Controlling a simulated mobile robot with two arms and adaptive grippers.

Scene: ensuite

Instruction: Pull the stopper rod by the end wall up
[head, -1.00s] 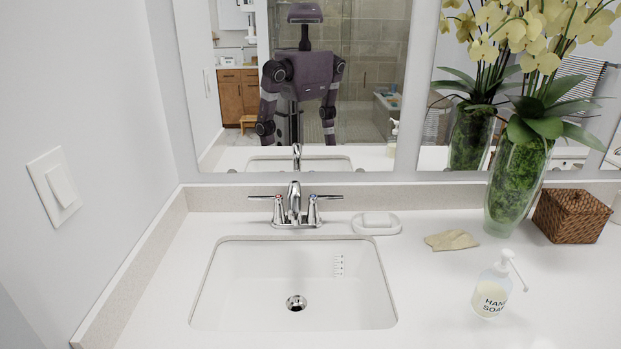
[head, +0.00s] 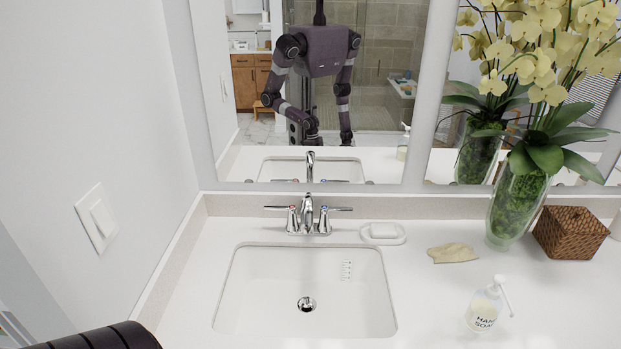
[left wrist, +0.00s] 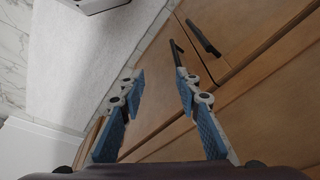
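The sink by the left end wall has a chrome faucet (head: 308,215) with two lever handles behind its basin (head: 240,310). The chrome drain stopper (head: 306,304) sits in the basin floor. I cannot make out a stopper rod separate from the faucet; the spout may hide it. My left gripper (left wrist: 160,74) shows in the left wrist view, open and empty, in front of wooden cabinet fronts. In the head view only a dark part of my left arm shows at the bottom left. My right gripper is not in view.
The end wall (head: 90,120) with a light switch (head: 97,219) is at the left. A mirror is behind. Dark cabinet handles (left wrist: 204,36) are near my left gripper.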

